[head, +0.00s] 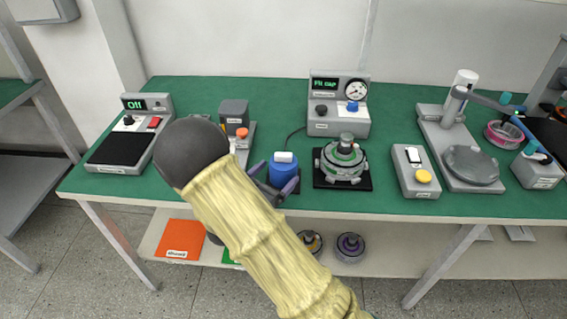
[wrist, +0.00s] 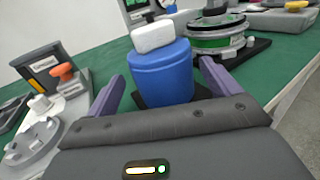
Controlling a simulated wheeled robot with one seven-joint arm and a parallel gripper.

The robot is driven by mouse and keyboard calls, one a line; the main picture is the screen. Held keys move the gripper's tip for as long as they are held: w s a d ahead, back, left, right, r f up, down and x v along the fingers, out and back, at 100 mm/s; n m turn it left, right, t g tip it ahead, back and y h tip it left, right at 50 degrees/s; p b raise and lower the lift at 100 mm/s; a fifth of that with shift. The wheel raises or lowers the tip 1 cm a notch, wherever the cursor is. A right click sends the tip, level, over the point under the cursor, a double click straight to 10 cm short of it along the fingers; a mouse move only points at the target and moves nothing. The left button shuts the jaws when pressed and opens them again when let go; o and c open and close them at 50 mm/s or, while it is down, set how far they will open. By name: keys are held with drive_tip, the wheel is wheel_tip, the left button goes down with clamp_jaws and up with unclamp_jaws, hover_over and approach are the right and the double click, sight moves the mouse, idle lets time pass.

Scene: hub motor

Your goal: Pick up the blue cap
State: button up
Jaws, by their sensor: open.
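The blue cap (head: 285,172) is a blue cylinder with a white block-shaped top, upright near the front edge of the green table. It fills the upper middle of the wrist view (wrist: 162,75). My gripper (wrist: 161,74) is open, with its purple fingers on either side of the cap's blue body. I see a gap at each finger in the wrist view, and nothing is gripped. In the head view my arm and gripper (head: 274,184) come from below and hide part of the table left of the cap.
Just right of the cap is a round grey-and-green hub assembly (head: 343,160) on a black base. Behind it stands a gauge box (head: 338,104) reading "Fit cap". A box with a yellow button (head: 415,172) is further right. The green tabletop (head: 225,93) is clear at the back.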

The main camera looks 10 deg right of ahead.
sight(285, 166)
drive_tip(key=x, duration=0.4)
drive_tip(key=shift+w+d, duration=0.15)
drive_tip(key=shift+d, duration=0.25)
drive_tip(key=shift+c, duration=0.5)
drive_tip(key=c, duration=0.9)
wheel_tip(285, 166, up, 10)
drive_tip(key=shift+r+p, duration=0.1)
drive_tip(key=shift+p, duration=0.6)
